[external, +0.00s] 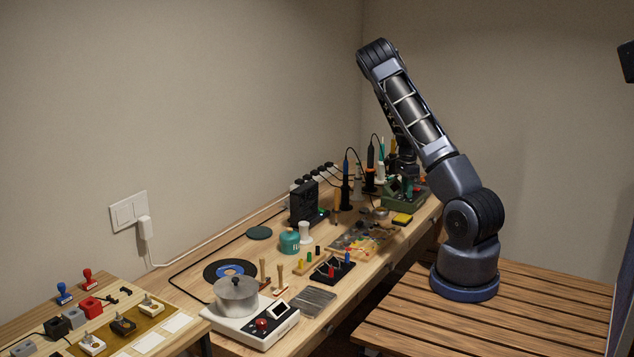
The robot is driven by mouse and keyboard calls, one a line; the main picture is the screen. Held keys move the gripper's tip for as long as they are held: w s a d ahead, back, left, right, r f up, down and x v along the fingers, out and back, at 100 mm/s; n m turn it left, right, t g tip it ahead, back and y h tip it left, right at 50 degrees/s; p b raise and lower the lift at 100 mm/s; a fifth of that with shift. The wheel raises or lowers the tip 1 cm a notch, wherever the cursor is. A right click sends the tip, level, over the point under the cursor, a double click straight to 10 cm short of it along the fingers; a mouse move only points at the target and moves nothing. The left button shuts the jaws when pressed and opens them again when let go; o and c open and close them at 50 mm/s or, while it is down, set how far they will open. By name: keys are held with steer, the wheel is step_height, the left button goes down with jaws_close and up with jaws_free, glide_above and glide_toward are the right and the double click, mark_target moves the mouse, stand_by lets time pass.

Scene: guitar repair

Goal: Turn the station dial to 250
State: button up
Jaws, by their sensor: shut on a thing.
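The green soldering station (399,196) stands at the far end of the workbench, partly covered by my arm. My gripper (404,172) reaches down behind my forearm to the station. It is shut, apparently on the station dial; the fingertips are dark and small, and the dial itself and its number are too hidden to read.
Soldering irons in stands (346,185) rise just left of the station, with cables above. A yellow sponge (402,219) lies in front of it. A parts tray (362,238), a teal jar (289,241) and a pot on a hotplate (236,296) stand nearer the camera.

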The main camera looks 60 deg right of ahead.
steer(key=o, duration=1)
steer(key=shift+r, duration=0.1)
steer(key=r, duration=1)
steer(key=shift+w+d+r, duration=0.2)
steer(key=shift+w+r, duration=0.1)
